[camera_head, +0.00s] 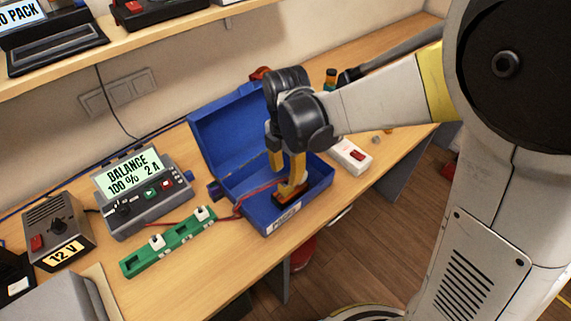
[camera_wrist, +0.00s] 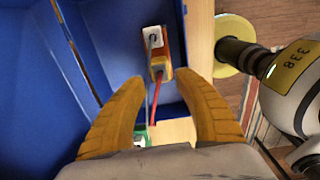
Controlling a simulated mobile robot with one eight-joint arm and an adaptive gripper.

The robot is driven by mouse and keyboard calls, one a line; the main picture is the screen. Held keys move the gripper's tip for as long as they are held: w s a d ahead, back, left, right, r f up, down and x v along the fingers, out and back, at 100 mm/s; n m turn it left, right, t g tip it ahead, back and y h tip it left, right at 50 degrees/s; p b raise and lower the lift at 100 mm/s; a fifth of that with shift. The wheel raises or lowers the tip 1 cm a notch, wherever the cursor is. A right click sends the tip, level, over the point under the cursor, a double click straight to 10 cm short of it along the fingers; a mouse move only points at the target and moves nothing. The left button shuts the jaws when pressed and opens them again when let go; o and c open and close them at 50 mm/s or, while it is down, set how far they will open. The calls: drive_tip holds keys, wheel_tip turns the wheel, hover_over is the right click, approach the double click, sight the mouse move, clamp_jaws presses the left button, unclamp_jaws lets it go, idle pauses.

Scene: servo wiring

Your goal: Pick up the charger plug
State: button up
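A blue open box (camera_head: 232,180) stands on the bench, its lid tipped back. Inside is a dark and orange pack (camera_head: 290,197); in the wrist view it shows as an orange-red block (camera_wrist: 165,43) with a white connector (camera_wrist: 154,38) on top. A yellow plug (camera_wrist: 160,72) with a red and a dark lead sits at the block's near end; it looks like the charger plug, but I cannot tell whether it is joined to the block. My gripper (camera_head: 288,172) reaches down into the box. Its yellow fingers (camera_wrist: 163,88) are spread, with nothing gripped between them.
The charger (camera_head: 145,190) reading "BALANCE 100 % 2 A" stands left of the box, beside a 12 V supply (camera_head: 58,230). A green board (camera_head: 170,240) with white connectors lies in front. Red leads (camera_head: 245,198) cross the box's left wall. A white switch block (camera_head: 350,155) is at right.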

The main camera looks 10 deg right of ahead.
sight(287, 182)
wheel_tip(287, 182, down, 7)
drive_tip(key=shift+b, duration=1.25)
drive_tip(key=shift+r, duration=0.1)
clamp_jaws()
